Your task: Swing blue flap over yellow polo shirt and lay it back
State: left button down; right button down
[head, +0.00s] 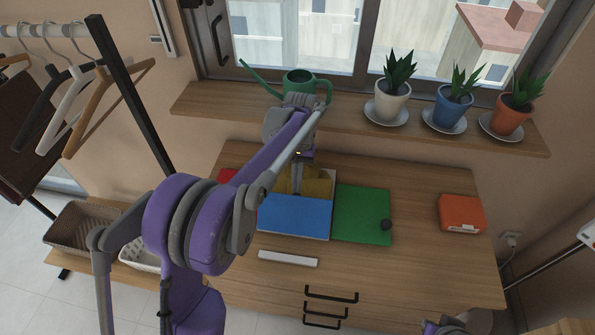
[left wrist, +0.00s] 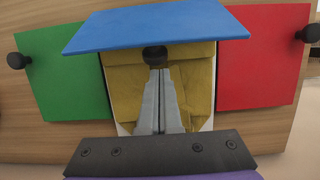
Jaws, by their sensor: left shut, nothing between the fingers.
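The blue flap (head: 295,215) of a folding board shows at the board's near side; in the left wrist view the blue flap (left wrist: 160,26) looks raised, its edge overlapping the shirt and the side flaps. The folded yellow polo shirt (head: 318,184) lies on the middle of the board, partly hidden by my left arm and the blue flap; it also shows in the left wrist view (left wrist: 197,80). My left gripper (left wrist: 158,78) is shut and empty over the shirt, its tips close to a black knob (left wrist: 155,55) at the blue flap's edge. I cannot tell whether they touch.
The green flap (head: 362,215) lies open at right, the red flap (head: 230,176) at left, partly hidden. A white strip (head: 288,259) lies in front and an orange item (head: 461,213) at right. A sill (head: 350,125) with potted plants and a watering can (head: 300,83) runs behind.

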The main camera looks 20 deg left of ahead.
aim_at(294, 197)
pick_arm(q)
jog(key=shift+s+f, duration=0.1)
jog(key=shift+f, duration=0.25)
jog(key=shift+r, duration=0.1)
jog(key=shift+s+d+r+t, duration=0.15)
jog(key=shift+s+r+t, duration=0.25)
jog(key=s+r+t, duration=0.1)
jog(key=s+r+t+y+p, duration=0.1)
jog(key=shift+s+d+t, duration=0.3)
jog(key=shift+s+d+r+p, duration=0.2)
jog(key=shift+s+r+p, duration=0.2)
jog(key=shift+s, duration=0.3)
jog(key=shift+r, duration=0.1)
